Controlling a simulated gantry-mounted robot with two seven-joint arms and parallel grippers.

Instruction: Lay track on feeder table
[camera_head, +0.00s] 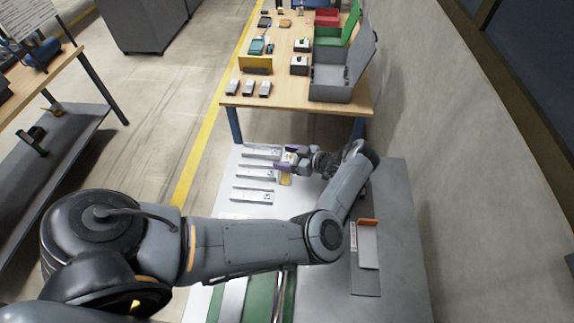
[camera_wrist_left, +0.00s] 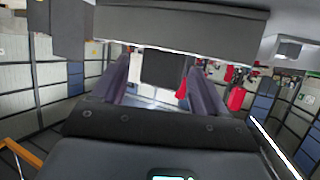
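Several pale metal track-like pieces lie in rows on the white table, among them an upper one (camera_head: 262,153), a middle one (camera_head: 256,173) and a lower one (camera_head: 252,195). I cannot tell which is the task's track. My left gripper (camera_head: 286,160) is at the right ends of the upper and middle pieces, its purple-grey fingers pointing left. A small whitish and yellow item shows between or behind the fingers; contact is unclear. In the left wrist view the fingers (camera_wrist_left: 155,85) stand apart, and a grey bar (camera_wrist_left: 180,24) crosses close above them. My right gripper is not in view.
A wooden table (camera_head: 285,93) beyond holds small parts, a grey open box (camera_head: 335,77), and green and red bins. A grey plate with an orange-edged bracket (camera_head: 368,247) lies at right, beside the wall. Green and grey strips (camera_head: 258,297) lie in front.

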